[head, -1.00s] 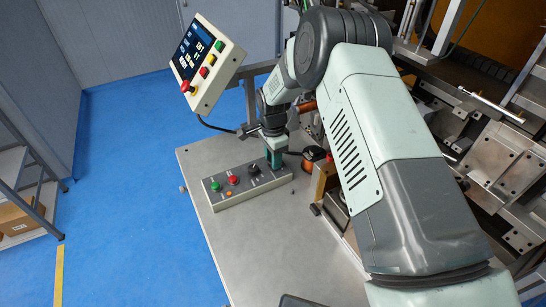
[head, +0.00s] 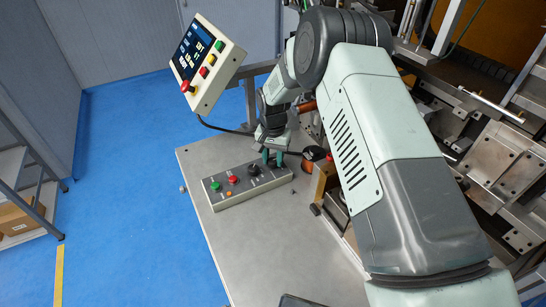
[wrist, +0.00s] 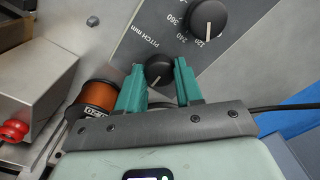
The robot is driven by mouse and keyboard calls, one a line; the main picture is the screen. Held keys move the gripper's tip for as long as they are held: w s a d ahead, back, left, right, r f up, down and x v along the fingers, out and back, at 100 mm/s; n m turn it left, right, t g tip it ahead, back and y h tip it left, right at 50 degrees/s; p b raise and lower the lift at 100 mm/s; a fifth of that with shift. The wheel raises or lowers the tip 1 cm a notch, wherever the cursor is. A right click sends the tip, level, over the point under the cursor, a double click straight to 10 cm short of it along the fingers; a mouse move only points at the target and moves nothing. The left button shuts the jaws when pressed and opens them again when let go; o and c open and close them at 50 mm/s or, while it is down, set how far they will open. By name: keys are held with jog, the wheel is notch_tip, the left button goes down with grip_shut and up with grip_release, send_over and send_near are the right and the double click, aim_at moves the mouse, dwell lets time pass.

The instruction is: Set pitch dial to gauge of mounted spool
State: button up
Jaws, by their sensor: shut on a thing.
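The pitch dial (wrist: 158,74) is a small black knob on the grey control panel (head: 212,199), beside the print "PITCH mm". My gripper (wrist: 158,66) has its two green fingers shut on the dial, one on each side. In the head view my gripper (head: 273,156) is at the panel's far right end, and its fingers largely hide the dial. A white pointer mark shows on the knob, but its setting cannot be read. A copper-wound spool (wrist: 98,95) lies left of my fingers in the wrist view. It bears a small label, too small and tilted to read surely.
A larger black dial (wrist: 208,20), with a scale including 120, 240 and 360, sits beside the pitch dial. Green (head: 215,187) and red (head: 232,180) buttons are further left. A pendant with a screen (head: 208,62) stands behind. Bare table (head: 290,235) lies in front.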

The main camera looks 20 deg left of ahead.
aim_at(273, 160)
jog(key=n, duration=0.4)
jog(key=shift+n, duration=0.3)
jog(key=n, duration=0.4)
jog(key=shift+n, duration=0.3)
jog(key=n, duration=0.4)
jog(key=shift+n, duration=2.1)
jog(key=o, duration=1)
jog(key=shift+o, duration=0.2)
notch_tip(273, 160, up, 11)
